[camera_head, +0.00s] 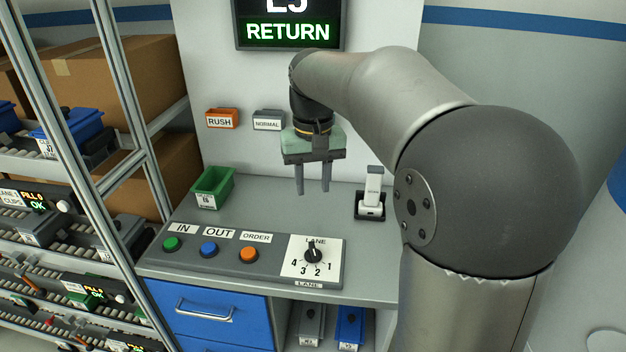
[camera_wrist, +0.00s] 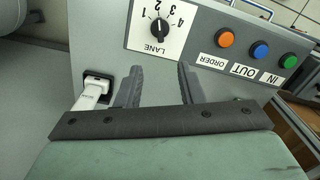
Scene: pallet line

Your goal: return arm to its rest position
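My gripper (camera_head: 314,190) hangs pointing down over the grey desk (camera_head: 275,213), behind the control panel. Its two fingers stand apart with nothing between them. In the wrist view my gripper (camera_wrist: 161,88) also shows a clear gap between the fingers, with the lane dial (camera_wrist: 158,32) beyond it. My arm reaches in from the right of the head view and bends down to the gripper. A screen (camera_head: 289,25) on the back wall reads "RETURN".
A green bin (camera_head: 212,187) stands left on the desk. A white scanner-like device (camera_head: 372,190) sits in a dark holder at right. The panel carries green, blue and orange buttons (camera_head: 249,255). Shelving with boxes (camera_head: 110,80) stands at left. Blue drawers (camera_head: 210,308) are below.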

